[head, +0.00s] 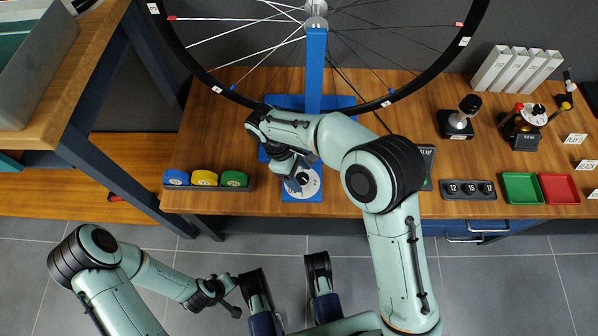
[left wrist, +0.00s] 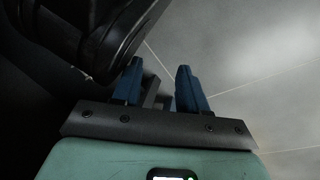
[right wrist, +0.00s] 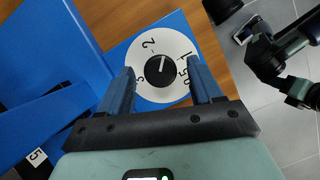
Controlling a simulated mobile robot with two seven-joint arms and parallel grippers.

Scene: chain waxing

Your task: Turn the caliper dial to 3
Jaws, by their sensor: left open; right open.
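The caliper dial is a white disc (right wrist: 180,48) with a black centre knob (right wrist: 160,71) on a blue plate. Its white pointer mark points up, between the 2 and the 1 in the right wrist view. A 0.5 shows at right; a numeral at lower left is partly hidden by a finger. In the head view the dial (head: 312,188) is at the table's front edge. My right gripper (right wrist: 160,84) is open, its fingers straddling the knob from above with visible gaps; contact cannot be told. My left gripper (left wrist: 158,82) is open and empty over the floor.
A bicycle wheel (head: 440,67) on a blue stand (head: 315,70) rises behind the dial. Blue, yellow and green rolls (head: 204,178) sit to the left. A dark tray (head: 468,190), green tray (head: 521,187) and red tray (head: 559,188) lie to the right. A shelf stands at far left.

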